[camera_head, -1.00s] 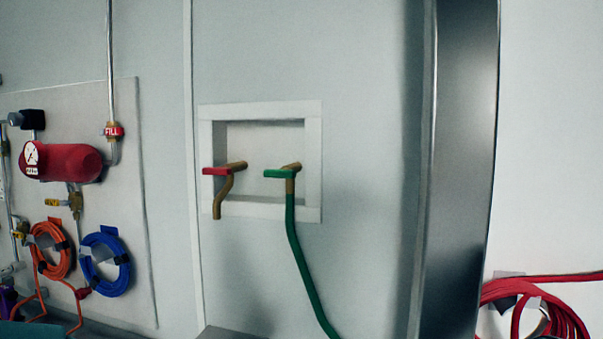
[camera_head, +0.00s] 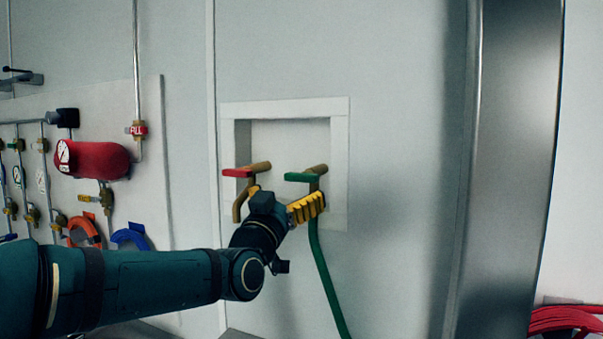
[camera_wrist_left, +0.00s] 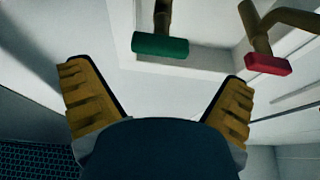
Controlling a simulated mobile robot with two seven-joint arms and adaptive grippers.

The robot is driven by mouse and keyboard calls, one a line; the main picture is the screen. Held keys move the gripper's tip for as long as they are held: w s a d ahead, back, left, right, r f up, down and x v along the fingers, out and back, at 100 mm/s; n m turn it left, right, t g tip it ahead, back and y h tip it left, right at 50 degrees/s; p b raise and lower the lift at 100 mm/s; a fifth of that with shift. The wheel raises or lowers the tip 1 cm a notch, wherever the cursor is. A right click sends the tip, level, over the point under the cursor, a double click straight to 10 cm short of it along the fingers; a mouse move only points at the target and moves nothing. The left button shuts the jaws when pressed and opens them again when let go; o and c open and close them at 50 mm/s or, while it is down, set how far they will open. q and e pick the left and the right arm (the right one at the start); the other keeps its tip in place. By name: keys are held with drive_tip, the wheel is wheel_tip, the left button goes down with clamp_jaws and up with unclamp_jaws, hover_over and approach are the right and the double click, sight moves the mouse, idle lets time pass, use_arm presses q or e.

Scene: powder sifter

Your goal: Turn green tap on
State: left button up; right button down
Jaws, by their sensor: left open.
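The green tap handle (camera_head: 303,177) sits on a brass tap in a white wall recess, with a green hose (camera_head: 322,270) hanging below it. A red tap handle (camera_head: 237,173) is on the tap to its left. My left gripper (camera_head: 290,208) is just below and in front of the two taps. In the left wrist view, the fingers of my left gripper (camera_wrist_left: 157,90) are spread wide and empty. The green handle (camera_wrist_left: 160,46) lies beyond and between them, apart from both. The red handle (camera_wrist_left: 268,64) is beyond the right finger. My right gripper is not in view.
The white recess frame (camera_head: 341,150) surrounds the taps. A metal column (camera_head: 510,170) stands to the right. A red tank (camera_head: 95,159) and coiled hoses are on the panel at left. The wall between the recess and the column is clear.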

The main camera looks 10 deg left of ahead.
sight(299, 180)
use_arm(q)
drive_tip(key=p+x, duration=0.1)
drive_tip(key=x, duration=0.5)
drive_tip(key=shift+w+d+r, duration=0.1)
drive_tip(key=shift+w+r, duration=0.05)
drive_tip(key=shift+w, duration=0.15)
drive_tip(key=c, duration=1.1)
